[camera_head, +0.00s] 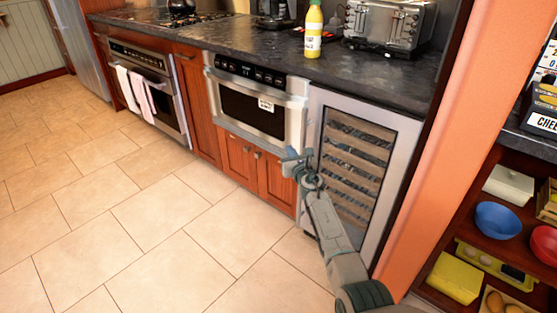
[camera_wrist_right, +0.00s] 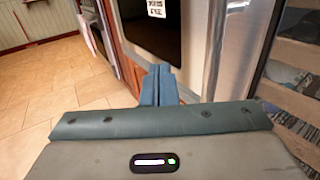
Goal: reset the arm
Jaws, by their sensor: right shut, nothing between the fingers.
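My right arm reaches in from the lower right of the head view. Its gripper (camera_head: 291,155) is in front of the microwave drawer (camera_head: 252,108), near that unit's lower right corner. In the right wrist view the two fingers (camera_wrist_right: 158,84) are together with nothing between them. The microwave drawer looks closed, with a steel front, a dark window and a small label. Part of its dark window and steel frame also shows in the right wrist view (camera_wrist_right: 150,35). I cannot tell whether the gripper touches the front. My left gripper is not in view.
A glass-front cooler (camera_head: 355,165) stands right of the microwave drawer, close to my right arm. An oven (camera_head: 148,90) with towels is at the left. A yellow bottle (camera_head: 313,32) and a toaster (camera_head: 388,24) stand on the dark counter. The tiled floor (camera_head: 130,220) is clear.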

